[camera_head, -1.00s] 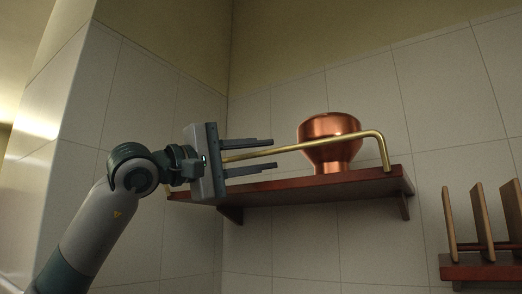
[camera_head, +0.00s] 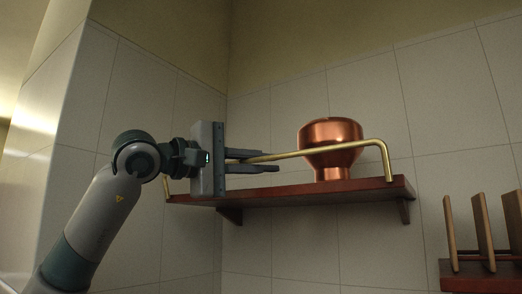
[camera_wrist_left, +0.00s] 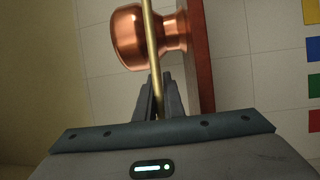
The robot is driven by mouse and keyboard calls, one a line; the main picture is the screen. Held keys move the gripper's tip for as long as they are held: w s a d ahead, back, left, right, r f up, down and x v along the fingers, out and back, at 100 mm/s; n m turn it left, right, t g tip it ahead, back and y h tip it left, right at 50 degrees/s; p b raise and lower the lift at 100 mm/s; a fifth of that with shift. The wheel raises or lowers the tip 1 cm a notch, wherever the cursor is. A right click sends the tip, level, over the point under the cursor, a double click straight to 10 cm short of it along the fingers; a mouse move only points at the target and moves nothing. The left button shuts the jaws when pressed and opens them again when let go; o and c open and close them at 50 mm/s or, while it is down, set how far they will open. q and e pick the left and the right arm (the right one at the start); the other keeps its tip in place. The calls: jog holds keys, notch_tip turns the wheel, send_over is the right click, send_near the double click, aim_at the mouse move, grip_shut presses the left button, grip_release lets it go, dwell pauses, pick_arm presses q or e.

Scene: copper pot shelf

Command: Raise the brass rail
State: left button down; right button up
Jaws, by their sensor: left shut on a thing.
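The brass rail (camera_head: 318,148) runs along the front of a dark red wooden shelf (camera_head: 290,193). Its right end bends down to the shelf; its left end shows low behind my gripper. My left gripper (camera_head: 268,161) is shut on the rail toward its left part, fingers pointing right. In the left wrist view the rail (camera_wrist_left: 150,40) passes between the two fingers (camera_wrist_left: 157,90). A copper pot (camera_head: 330,132) stands upright on the shelf behind the rail; it also shows in the wrist view (camera_wrist_left: 130,38). My right gripper is not in view.
A second small wooden shelf or rack (camera_head: 490,275) with upright boards stands at the lower right. A tiled wall (camera_head: 440,110) is behind the shelf. Coloured squares (camera_wrist_left: 312,50) show at the wrist view's right edge. Space above the rail is free.

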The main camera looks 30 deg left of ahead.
pick_arm(q)
jog(key=p, duration=0.1)
jog(key=w+n+g+y+p, duration=0.1)
jog(key=p, duration=0.1)
jog(key=shift+w+d+r+g, duration=0.1)
jog(key=shift+r+g, duration=0.1)
jog(key=shift+g, duration=0.1)
jog(key=shift+w+f+g+y+p, duration=0.3)
jog(key=shift+f+g+p, duration=0.2)
jog(key=shift+p, duration=0.2)
jog(key=c, duration=1.9)
grip_release()
jog(key=shift+o, duration=0.2)
jog(key=shift+s+f, duration=0.1)
jog(key=shift+s, duration=0.1)
